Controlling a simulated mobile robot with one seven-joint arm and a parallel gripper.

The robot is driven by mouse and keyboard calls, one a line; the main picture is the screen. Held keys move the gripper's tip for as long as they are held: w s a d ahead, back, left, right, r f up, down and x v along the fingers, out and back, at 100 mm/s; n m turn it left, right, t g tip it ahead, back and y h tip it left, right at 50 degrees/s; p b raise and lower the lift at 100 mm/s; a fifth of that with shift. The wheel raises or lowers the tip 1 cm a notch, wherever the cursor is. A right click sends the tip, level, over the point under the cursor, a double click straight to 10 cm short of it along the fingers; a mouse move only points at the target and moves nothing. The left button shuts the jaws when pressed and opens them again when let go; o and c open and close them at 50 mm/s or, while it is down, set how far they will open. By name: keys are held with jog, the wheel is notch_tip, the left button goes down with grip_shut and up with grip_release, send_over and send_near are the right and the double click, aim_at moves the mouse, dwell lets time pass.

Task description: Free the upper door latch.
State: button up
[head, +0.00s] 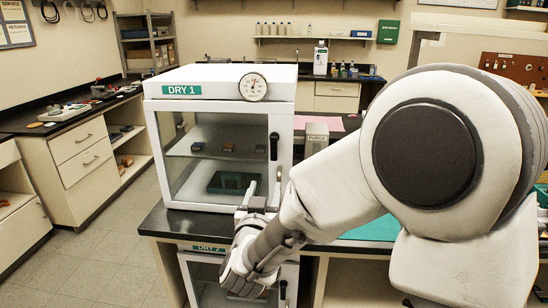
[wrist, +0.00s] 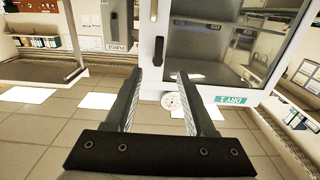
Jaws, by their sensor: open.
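The upper door latch (head: 274,146) is a black upright piece on the right edge of the glass door of the white DRY 1 cabinet (head: 225,80). In the wrist view, which is upside down, the latch (wrist: 158,48) is a small dark piece just beyond the gap between my fingertips. My gripper (head: 262,190) is open and empty, in front of the door and lower than the upper latch in the head view. Its fingers (wrist: 160,74) are apart and do not appear to touch the latch. The door looks shut.
A dial gauge (head: 253,87) is on the cabinet's upper front. A PURGE box (head: 317,137) stands right of the cabinet. The DRY 2 cabinet (head: 208,273) is below the black counter (head: 170,221). Open floor (head: 110,250) lies to the left.

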aim_at(274, 155)
jog(key=w, duration=0.5)
jog(key=w+p, duration=0.1)
jog(key=w, duration=0.5)
jog(key=w+p, duration=0.1)
jog(key=w, duration=0.5)
jog(key=shift+w+d, duration=0.15)
jog(key=shift+d, duration=0.2)
grip_shut()
